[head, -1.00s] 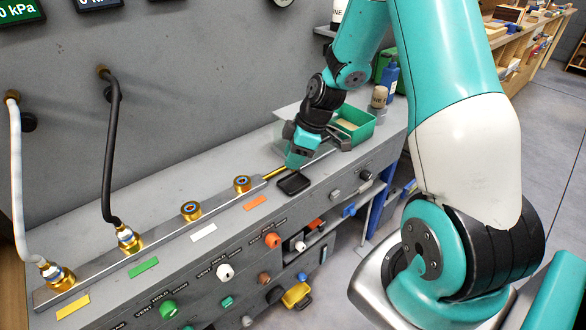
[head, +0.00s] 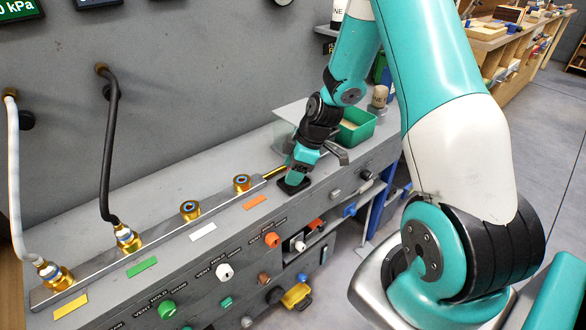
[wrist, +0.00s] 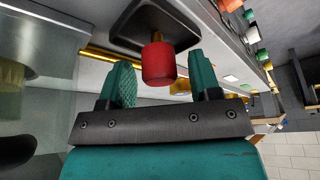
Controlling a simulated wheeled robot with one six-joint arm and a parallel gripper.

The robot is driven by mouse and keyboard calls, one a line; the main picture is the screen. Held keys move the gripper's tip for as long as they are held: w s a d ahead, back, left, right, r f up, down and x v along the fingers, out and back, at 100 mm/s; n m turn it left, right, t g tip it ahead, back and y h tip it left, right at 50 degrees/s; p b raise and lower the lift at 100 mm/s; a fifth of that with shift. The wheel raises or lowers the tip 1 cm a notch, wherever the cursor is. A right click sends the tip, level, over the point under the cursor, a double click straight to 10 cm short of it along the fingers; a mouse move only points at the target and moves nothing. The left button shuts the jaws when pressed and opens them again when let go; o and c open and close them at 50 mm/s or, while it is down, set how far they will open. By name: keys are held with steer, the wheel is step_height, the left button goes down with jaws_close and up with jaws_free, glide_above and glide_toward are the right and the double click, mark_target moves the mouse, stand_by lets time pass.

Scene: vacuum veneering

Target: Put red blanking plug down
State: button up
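The red blanking plug (wrist: 158,64) shows in the wrist view, with a brass tip facing the black dish (wrist: 150,25). My gripper (wrist: 163,78) has its two teal fingers apart, one on each side of the plug, with a narrow gap visible on both sides. The tip seems to meet the dish, but exact contact is hard to tell. In the head view my gripper (head: 296,176) is low over the black dish (head: 290,187) on the bench ledge and hides the plug.
A metal manifold rail (head: 150,235) runs left of my gripper, with brass ports (head: 190,209) and hoses on it. A green bin (head: 357,127) and a corked bottle (head: 379,97) stand behind my gripper. Coloured knobs (head: 224,271) line the bench front.

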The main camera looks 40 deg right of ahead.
steer(key=a+v, duration=0.1)
steer(key=v, duration=1.2)
steer(key=s+a+r+m+g, duration=0.1)
steer(key=s+a+r, duration=0.15)
steer(key=a, duration=0.45)
steer(key=s+a+r, duration=0.1)
steer(key=a+r, duration=0.3)
steer(key=a, duration=0.2)
steer(key=s+a+r+m+g, duration=0.1)
steer(key=s+a+r, duration=0.1)
steer(key=s+a, duration=0.5)
steer(key=s+a+r+m+g, duration=0.1)
steer(key=s+a+r+m, duration=0.15)
steer(key=s+a, duration=0.45)
step_height(320, 180, up, 7)
steer(key=s+d+p, duration=0.1)
steer(key=p, duration=0.7)
steer(key=shift+s+d+r+n, duration=0.15)
steer(key=shift+s+d+n, duration=0.1)
steer(key=shift+s+n, duration=0.15)
